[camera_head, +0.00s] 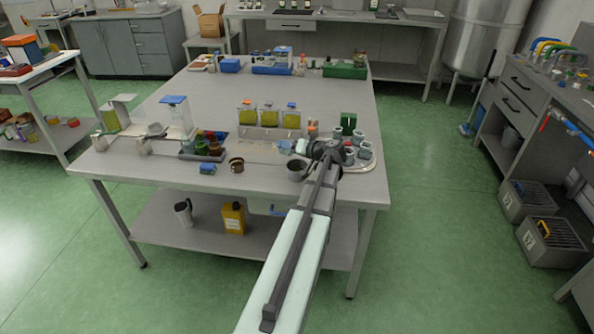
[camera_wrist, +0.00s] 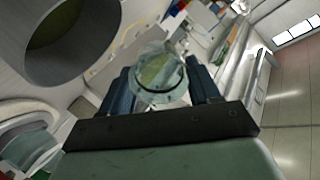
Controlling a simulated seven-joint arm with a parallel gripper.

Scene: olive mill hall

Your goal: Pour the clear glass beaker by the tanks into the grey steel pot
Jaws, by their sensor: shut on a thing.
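My gripper (camera_head: 305,148) is over the near right part of the table. In the wrist view its two dark blue fingers (camera_wrist: 162,88) are shut on the clear glass beaker (camera_wrist: 160,72). The wrist picture is strongly rolled, and the beaker looks tilted. A yellowish tint shows in the glass; I cannot tell whether it is liquid or background. The grey steel pot (camera_head: 296,171) stands on the table just below and left of my gripper. It appears in the wrist view as a large round mouth (camera_wrist: 72,38) at upper left, olive inside. No stream is visible.
Several yellow-green tanks (camera_head: 270,117) stand behind the gripper. A round tray (camera_head: 366,168) with small grey cups is close on the right. A brown mug (camera_head: 236,165) and a dark tray (camera_head: 187,154) of small jars are left.

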